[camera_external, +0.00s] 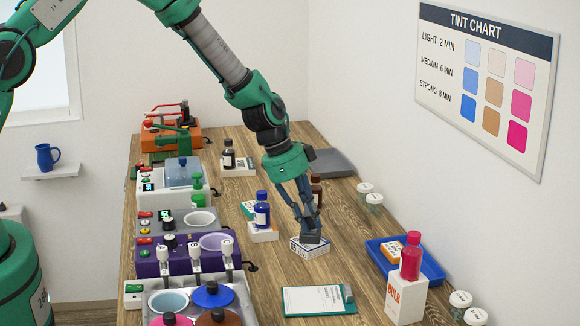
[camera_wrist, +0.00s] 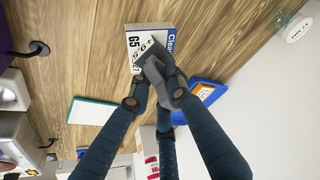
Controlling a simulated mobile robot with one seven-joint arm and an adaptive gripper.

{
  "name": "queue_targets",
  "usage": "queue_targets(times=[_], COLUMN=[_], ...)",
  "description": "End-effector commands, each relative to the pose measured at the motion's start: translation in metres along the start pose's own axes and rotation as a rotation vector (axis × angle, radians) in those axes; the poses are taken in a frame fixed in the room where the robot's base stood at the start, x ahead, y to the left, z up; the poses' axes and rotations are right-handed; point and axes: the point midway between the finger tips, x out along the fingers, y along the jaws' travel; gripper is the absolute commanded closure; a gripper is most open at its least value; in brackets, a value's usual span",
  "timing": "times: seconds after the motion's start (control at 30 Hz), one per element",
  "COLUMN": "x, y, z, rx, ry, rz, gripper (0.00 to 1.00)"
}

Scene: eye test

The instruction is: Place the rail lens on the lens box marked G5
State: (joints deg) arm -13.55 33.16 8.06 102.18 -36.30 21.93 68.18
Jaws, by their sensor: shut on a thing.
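The lens box marked G5 (camera_external: 298,247) is a small white box lying flat on the wooden table in the middle. In the wrist view the G5 box (camera_wrist: 137,40) shows its black print and a blue side edge. My gripper (camera_external: 309,232) points down over the box, its fingertips at the top face. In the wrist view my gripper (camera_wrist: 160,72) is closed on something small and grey. The rail lens is mostly hidden between the fingertips and I cannot make out its outline. I cannot tell whether it touches the box.
A blue bottle (camera_external: 262,212) stands on another white box close left. A brown bottle (camera_external: 317,188) stands behind my fingers. A clipboard (camera_external: 315,300) lies in front; a blue tray (camera_external: 433,270) and a red bottle (camera_external: 411,258) are right. Machines (camera_external: 190,262) line the left edge.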

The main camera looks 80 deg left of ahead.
Motion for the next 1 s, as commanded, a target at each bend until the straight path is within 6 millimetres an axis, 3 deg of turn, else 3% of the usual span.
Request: queue_targets(times=[0.03, 0.1, 0.67, 1.0], x=[0.001, 0.0, -0.005, -0.041], y=[0.0, 0.0, -0.001, -0.001], z=[0.0, 0.0, -0.002, -0.002], rx=[0.0, 0.0, 0.001, 0.0], ry=[0.0, 0.0, 0.001, 0.002], rz=[0.0, 0.0, -0.001, -0.001], gripper=[0.77, 0.64, 0.64, 0.64])
